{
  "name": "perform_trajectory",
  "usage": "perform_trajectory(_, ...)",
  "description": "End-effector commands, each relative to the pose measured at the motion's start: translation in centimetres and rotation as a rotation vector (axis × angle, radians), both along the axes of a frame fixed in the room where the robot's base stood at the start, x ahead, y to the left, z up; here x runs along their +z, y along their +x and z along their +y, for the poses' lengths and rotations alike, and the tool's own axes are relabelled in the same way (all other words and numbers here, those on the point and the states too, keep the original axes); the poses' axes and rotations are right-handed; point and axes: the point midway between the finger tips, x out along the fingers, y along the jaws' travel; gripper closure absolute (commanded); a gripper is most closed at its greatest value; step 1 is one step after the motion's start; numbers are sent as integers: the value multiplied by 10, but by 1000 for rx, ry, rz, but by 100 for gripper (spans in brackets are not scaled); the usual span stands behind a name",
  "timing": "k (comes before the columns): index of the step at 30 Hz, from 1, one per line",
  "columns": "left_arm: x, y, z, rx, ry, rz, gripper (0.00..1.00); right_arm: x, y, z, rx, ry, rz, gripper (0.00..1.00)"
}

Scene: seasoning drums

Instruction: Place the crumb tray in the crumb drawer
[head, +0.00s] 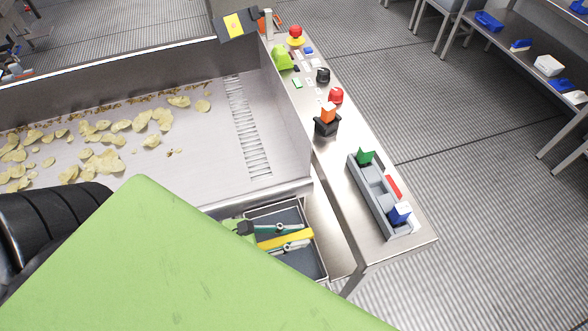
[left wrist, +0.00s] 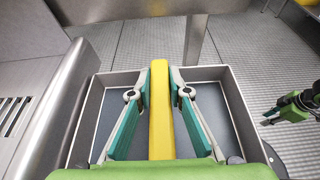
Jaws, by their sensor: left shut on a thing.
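The crumb tray (head: 318,262) is a shallow dark grey metal box with a yellow bar handle (left wrist: 160,100) across its middle. In the head view it sits low beside the near end of the conveyor trough. My left gripper (head: 285,240) is shut on the yellow bar, one teal finger pad on each side of it in the left wrist view (left wrist: 159,96). The tray looks empty. What looks like my right gripper (left wrist: 292,106), dark and green, shows at the right edge of the left wrist view; its jaw state is unclear. I cannot make out the crumb drawer.
The steel trough (head: 205,140) holds scattered chips and a slotted grate (head: 247,130). A narrow steel side table (head: 345,165) carries a grey caddy (head: 372,195), a black block holder (head: 326,127) and red knobs. A table leg stands just beyond the tray.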

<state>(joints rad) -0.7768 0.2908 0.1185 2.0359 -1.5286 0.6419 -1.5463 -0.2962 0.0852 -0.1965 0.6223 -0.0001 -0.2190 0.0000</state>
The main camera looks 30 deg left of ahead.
Motion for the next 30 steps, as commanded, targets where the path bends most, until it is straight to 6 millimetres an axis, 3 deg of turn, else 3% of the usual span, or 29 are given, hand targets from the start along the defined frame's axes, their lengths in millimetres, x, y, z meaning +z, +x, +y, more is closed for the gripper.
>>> perform_trajectory(3, -31, 1, -1, 4, -6, 1, 100, -3, -2, 0, 0, 1, 2, 72)
perform_trajectory(7, -53, 1, 0, 2, -3, 0, 100, -4, -3, 2, 0, 2, 5, 72)
perform_trajectory(14, -70, 1, 0, 0, -1, -1, 100, -5, -5, 9, 1, 10, 7, 72)
perform_trajectory(21, -101, 1, 0, 0, -1, 0, 100, -7, -6, 11, 2, 11, 9, 72)
perform_trajectory(30, -107, 0, 0, -2, 0, -2, 100, -7, -6, 8, 3, 8, 9, 72)
